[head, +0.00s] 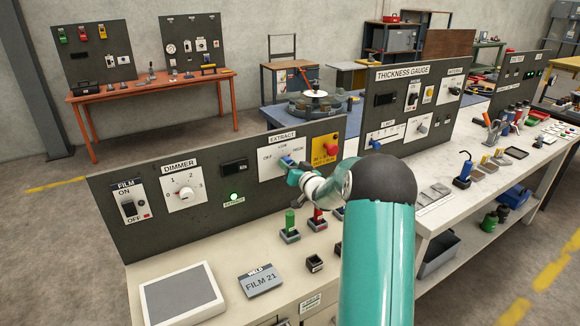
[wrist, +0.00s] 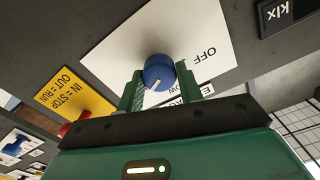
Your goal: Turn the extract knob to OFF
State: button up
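The extract knob (wrist: 158,70) is a round blue knob on a white plate (head: 267,165) marked OFF, LOW and HIGH on the dark panel. In the wrist view the plate is upside down, with OFF right of the knob. A small white mark on the knob faces the gripper side, away from OFF; the LOW label is partly hidden. My gripper (wrist: 160,84) has one green finger on each side of the knob, and both appear to touch it. In the head view my gripper (head: 290,166) is at the plate and covers most of the knob.
A green lamp (head: 234,197) labelled extract is lit. A yellow plate with a red stop button (head: 331,149) is just right of the knob. The dimmer dial (head: 186,193) and film switch (head: 129,208) are to the left. Green and red plungers (head: 290,223) stand on the bench below.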

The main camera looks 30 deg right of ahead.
jog(key=c, duration=0.4)
jog(key=shift+n, duration=0.3)
jog(key=n, duration=2.5)
jog(key=shift+n, duration=0.3)
